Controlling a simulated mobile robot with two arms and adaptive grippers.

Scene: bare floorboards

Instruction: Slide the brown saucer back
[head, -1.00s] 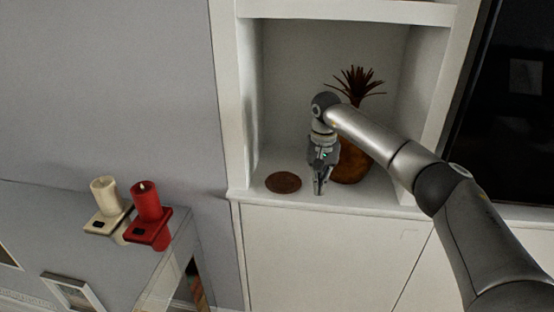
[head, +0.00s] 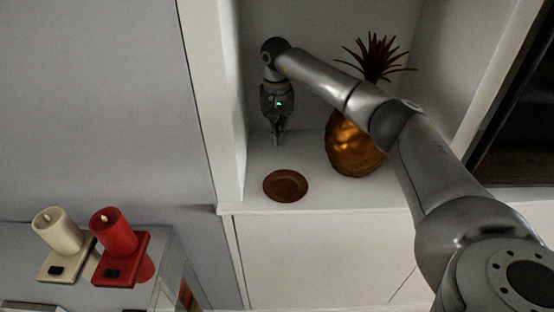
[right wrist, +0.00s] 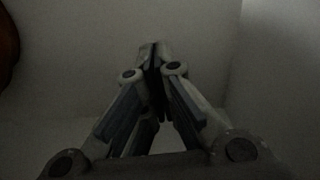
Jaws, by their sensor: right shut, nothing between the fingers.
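The brown saucer (head: 285,186) lies flat on the white shelf of the alcove, close to its front edge and left of centre. My right gripper (head: 277,142) points down behind the saucer, on its far side, with a visible gap between them. Its fingers are shut and empty; the right wrist view shows the fingertips (right wrist: 154,52) together. Whether the fingertips touch the shelf I cannot tell. My left gripper is not in view.
A golden-brown pineapple ornament (head: 352,148) stands right of the saucer, under my right arm. The alcove's left wall is close to my gripper. A cream candle (head: 58,232) and a red candle (head: 113,235) stand at lower left.

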